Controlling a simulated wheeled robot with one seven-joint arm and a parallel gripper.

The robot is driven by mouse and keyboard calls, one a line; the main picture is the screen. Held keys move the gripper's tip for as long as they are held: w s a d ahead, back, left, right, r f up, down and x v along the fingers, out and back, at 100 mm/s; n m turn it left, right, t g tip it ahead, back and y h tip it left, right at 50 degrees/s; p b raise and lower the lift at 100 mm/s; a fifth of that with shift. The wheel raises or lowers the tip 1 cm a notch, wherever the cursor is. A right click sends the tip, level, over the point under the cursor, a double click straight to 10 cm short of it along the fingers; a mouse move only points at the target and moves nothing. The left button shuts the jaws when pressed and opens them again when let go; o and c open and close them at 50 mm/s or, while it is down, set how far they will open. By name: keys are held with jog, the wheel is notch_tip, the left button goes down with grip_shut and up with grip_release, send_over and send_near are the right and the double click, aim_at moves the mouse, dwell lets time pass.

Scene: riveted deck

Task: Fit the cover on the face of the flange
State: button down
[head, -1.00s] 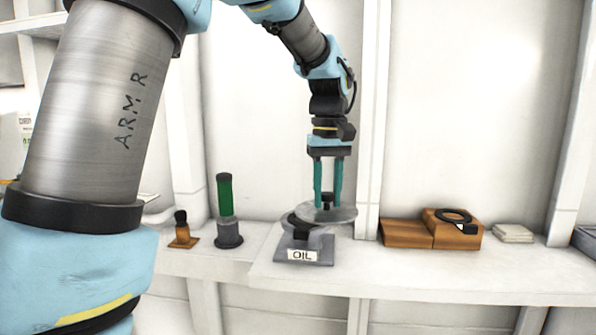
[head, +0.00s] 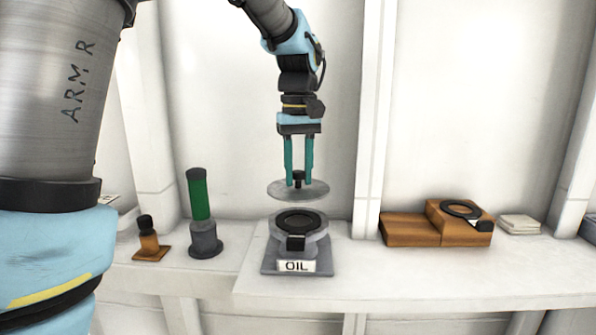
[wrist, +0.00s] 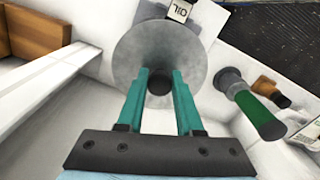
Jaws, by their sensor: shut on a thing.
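The cover is a thin grey metal disc (head: 283,190) with a black knob in its middle. My gripper (head: 298,180) is shut on the knob and holds the disc roughly level in the air. The flange (head: 321,247) is a grey round fitting with a dark ring on top, on a square base with an OIL label. The disc hangs above it with a clear gap, nearly centred in the head view. In the wrist view, the disc (wrist: 130,55) lies beyond the fingers (wrist: 158,85) and hides most of the flange; the OIL label shows past its edge.
A green-handled cylinder on a grey base (head: 205,243) and a small orange-based piece with a black knob (head: 149,240) stand to the left. Brown blocks (head: 408,229) with a black ring (head: 460,209) and white pads (head: 519,224) are to the right. The white shelf front is clear.

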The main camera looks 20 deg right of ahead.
aim_at(299, 188)
jog(key=shift+s+f+b, duration=0.1)
jog(key=shift+f+b, duration=1.35)
jog(key=shift+f, duration=1.05)
jog(key=shift+f, duration=0.85)
dwell(0.5)
jog(key=shift+c, duration=2.4)
grip_release()
jog(key=shift+r, duration=0.1)
notch_tip(299, 188, up, 11)
jog(key=shift+f+b, duration=0.2)
jog(key=shift+b, duration=0.65)
